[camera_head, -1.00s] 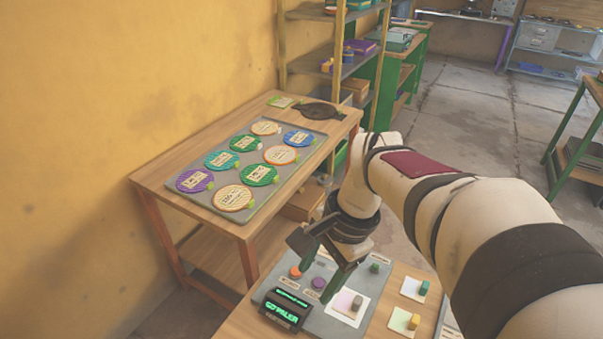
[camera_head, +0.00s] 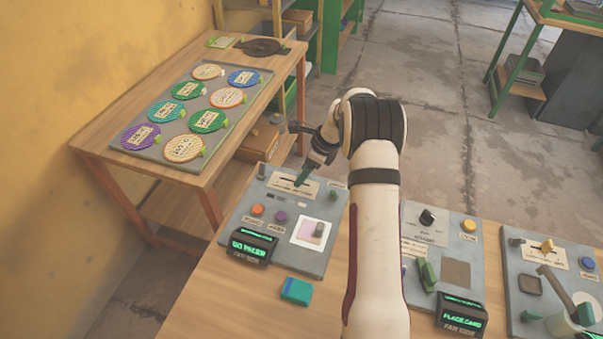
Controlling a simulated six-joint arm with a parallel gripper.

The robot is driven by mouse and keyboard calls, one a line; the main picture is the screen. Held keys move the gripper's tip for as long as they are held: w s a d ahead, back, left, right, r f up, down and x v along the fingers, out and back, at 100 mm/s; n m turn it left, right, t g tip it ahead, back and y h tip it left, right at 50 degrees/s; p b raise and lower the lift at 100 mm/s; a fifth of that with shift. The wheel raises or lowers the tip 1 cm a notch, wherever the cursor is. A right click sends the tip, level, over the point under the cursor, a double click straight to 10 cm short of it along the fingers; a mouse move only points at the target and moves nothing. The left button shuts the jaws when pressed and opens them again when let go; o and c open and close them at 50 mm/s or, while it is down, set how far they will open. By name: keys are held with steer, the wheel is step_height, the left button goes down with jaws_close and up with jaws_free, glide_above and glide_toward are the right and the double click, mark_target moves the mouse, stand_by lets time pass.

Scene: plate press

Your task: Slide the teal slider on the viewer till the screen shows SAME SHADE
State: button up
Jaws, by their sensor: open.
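The viewer (camera_head: 243,211) is the grey panel at the left of the front table. Its screen (camera_head: 252,246) shows green text that reads GO PALER, with FAR SIDE below. My gripper (camera_head: 304,177) is open and points down over the pale slot plate (camera_head: 280,182) at the panel's back.
A teal block (camera_head: 296,290) lies in front. Other panels with a PLACE CARD screen (camera_head: 462,315) stand right of my arm. A side table holds a tray (camera_head: 224,131) of coloured discs.

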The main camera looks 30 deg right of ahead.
steer(key=shift+x, duration=0.8)
jaws_close()
stand_by(0.9)
